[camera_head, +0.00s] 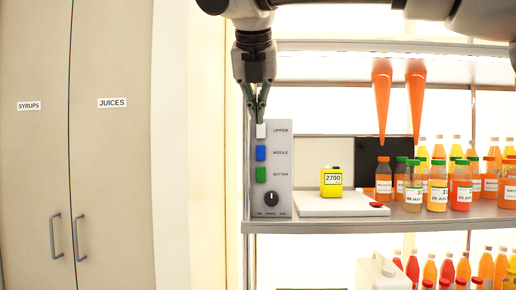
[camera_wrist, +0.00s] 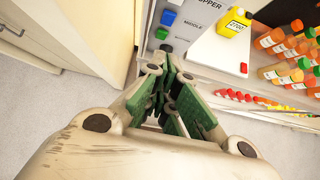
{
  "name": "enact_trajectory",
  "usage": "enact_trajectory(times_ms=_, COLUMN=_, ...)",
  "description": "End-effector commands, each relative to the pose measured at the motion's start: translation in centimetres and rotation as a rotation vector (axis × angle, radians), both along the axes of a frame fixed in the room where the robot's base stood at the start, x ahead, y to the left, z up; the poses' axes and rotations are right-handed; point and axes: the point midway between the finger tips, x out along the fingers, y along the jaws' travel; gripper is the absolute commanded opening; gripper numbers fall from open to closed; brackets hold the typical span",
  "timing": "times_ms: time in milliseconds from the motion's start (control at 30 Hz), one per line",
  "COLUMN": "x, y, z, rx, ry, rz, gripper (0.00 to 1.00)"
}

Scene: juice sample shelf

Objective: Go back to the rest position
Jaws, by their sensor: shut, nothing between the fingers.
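My gripper (camera_head: 261,112) points down in front of the grey control panel (camera_head: 279,190) in the head view. Its green-lined fingers are shut and hold nothing. The fingertips are at the white upper button (camera_head: 261,131); I cannot tell whether they touch it. The blue middle button (camera_head: 261,153), the green bottom button (camera_head: 261,174) and a black knob (camera_head: 271,199) are below. In the wrist view the shut fingers (camera_wrist: 172,92) fill the middle, with the panel (camera_wrist: 188,28) beyond them.
A yellow container (camera_head: 331,182) labelled 2700 stands on a white plate (camera_head: 343,207) with a red button. Several juice bottles (camera_head: 437,188) stand right of it on the shelf (camera_head: 350,223). Two orange cones (camera_head: 382,95) hang above. Closed cupboard doors (camera_head: 110,170) are at left.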

Motion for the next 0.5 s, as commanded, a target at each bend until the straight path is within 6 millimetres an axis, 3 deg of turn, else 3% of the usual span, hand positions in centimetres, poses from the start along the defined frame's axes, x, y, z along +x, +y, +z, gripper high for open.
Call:
enact_trajectory(times_ms=167, x=0.0, y=0.0, z=0.0, rx=0.021, ry=-0.001, rz=-0.025, gripper=0.0)
enact_trajectory(times_ms=300, x=0.1, y=0.9, z=-0.2, rx=0.199, ry=-0.004, rz=-0.171, gripper=0.0)
enact_trajectory(times_ms=367, x=-0.1, y=1.8, z=-1.8, rx=0.309, ry=0.025, rz=-0.27, gripper=0.0)
enact_trajectory(times_ms=500, x=-1.6, y=2.6, z=-8.4, rx=0.558, ry=0.145, rz=-0.569, gripper=0.0)
